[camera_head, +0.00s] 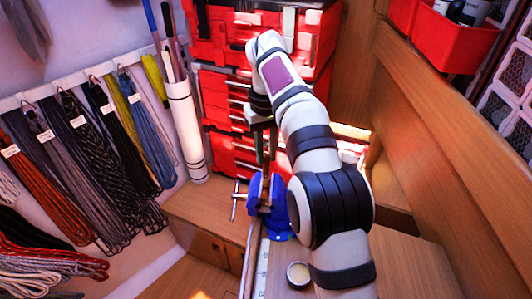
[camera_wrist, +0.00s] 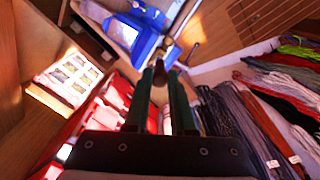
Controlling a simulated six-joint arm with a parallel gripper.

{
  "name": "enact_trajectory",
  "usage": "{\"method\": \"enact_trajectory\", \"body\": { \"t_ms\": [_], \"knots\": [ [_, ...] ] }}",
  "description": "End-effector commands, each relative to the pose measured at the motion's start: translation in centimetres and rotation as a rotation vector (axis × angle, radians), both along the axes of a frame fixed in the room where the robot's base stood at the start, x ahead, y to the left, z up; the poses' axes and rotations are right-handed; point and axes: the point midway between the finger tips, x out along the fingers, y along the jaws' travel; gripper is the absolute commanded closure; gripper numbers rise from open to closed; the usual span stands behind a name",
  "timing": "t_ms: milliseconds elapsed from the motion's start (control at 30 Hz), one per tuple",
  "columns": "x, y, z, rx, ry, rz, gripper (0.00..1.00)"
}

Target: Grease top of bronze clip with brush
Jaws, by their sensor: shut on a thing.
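A blue vise (camera_head: 277,222) is fixed at the bench edge, with a metal cross handle on its left. A small brownish piece (camera_head: 266,186) at its jaws looks like the bronze clip; detail is too small to be sure. My gripper (camera_head: 265,160) points down just above the vise. In the wrist view, my gripper (camera_wrist: 160,77) is shut on a thin dark brown thing (camera_wrist: 160,70), seemingly the brush, between the green fingers. Its far end lies near the blue vise (camera_wrist: 148,42); I cannot tell whether it touches the clip.
A round open tin (camera_head: 298,274) with pale contents stands on the bench right of the vise. Red drawers (camera_head: 222,115) stand behind. Coiled lines (camera_head: 95,150) hang on the left wall. A wooden panel (camera_head: 440,150) bounds the right side.

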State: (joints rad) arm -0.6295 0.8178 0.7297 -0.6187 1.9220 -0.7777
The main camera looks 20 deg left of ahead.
Motion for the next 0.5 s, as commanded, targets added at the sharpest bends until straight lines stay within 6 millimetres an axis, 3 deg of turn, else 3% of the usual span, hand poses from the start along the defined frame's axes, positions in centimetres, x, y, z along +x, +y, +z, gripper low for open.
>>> {"method": "enact_trajectory", "body": {
  "t_ms": [500],
  "knots": [
    [1.16, 0.4, -0.05, 0.0, 0.0, -0.001, 1.0]
  ]
}}
